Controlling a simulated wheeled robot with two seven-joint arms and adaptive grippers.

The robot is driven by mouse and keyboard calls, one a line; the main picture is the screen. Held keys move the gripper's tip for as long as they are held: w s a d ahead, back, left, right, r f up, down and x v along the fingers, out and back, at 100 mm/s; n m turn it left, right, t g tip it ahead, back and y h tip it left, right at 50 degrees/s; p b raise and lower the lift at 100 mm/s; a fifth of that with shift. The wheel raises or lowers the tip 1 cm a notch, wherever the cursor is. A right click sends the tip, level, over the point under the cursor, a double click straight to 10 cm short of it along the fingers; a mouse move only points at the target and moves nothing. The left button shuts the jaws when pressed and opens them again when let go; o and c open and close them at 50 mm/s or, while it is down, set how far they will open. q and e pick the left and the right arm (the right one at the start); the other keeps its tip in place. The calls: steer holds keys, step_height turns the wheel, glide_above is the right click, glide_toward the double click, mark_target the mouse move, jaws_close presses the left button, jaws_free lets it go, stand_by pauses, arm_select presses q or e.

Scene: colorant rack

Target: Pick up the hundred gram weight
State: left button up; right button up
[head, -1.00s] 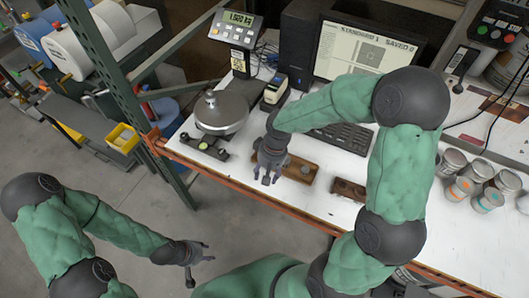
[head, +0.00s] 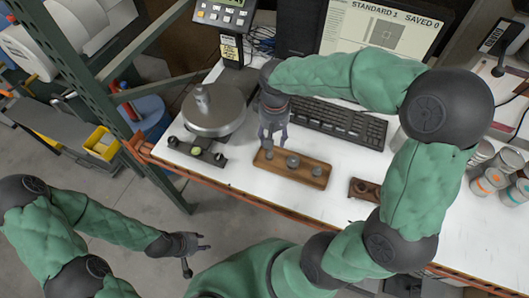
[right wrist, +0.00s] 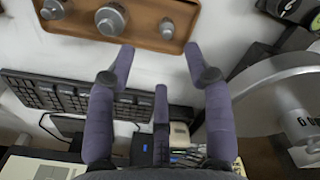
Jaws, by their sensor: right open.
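A wooden tray (head: 288,178) on the white bench holds three grey knobbed weights: a left one (head: 269,152), a middle one (head: 293,161) and a right one (head: 316,171). The same weights show at the top of the right wrist view, the smallest (right wrist: 167,28) closest to my fingers and a larger one (right wrist: 111,18) in the middle. No mass markings are readable, so I cannot tell which is the hundred gram weight. My right gripper (head: 273,138) is open and empty, beside the tray's left end. My left gripper (head: 200,250) is open and empty, away from the bench.
A round-pan scale (head: 214,112) stands left of the tray. A keyboard (head: 340,121) lies behind it, and a monitor (head: 385,35) stands at the back. An orange rail edges the bench front.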

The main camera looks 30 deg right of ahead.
mark_target(269, 151)
steer(key=shift+w+f+b, duration=0.4)
steer(key=shift+w+f, duration=0.2)
steer(key=shift+f, duration=0.25)
step_height(269, 151, down, 4)
steer(key=shift+s+f+b, duration=0.1)
steer(key=shift+f+b, duration=0.1)
steer(key=shift+b, duration=0.3)
steer(key=shift+w+a+f+b, duration=0.1)
steer(key=shift+f+b, duration=0.3)
steer(key=shift+f, duration=1.1)
steer(key=shift+w+a+f+b, duration=0.1)
steer(key=shift+f+b, duration=0.3)
steer(key=shift+f, duration=1.1)
arm_select(q)
steer(key=f, duration=0.2)
steer(key=w+f, duration=0.1)
steer(key=f, duration=0.1)
arm_select(e)
jaws_close()
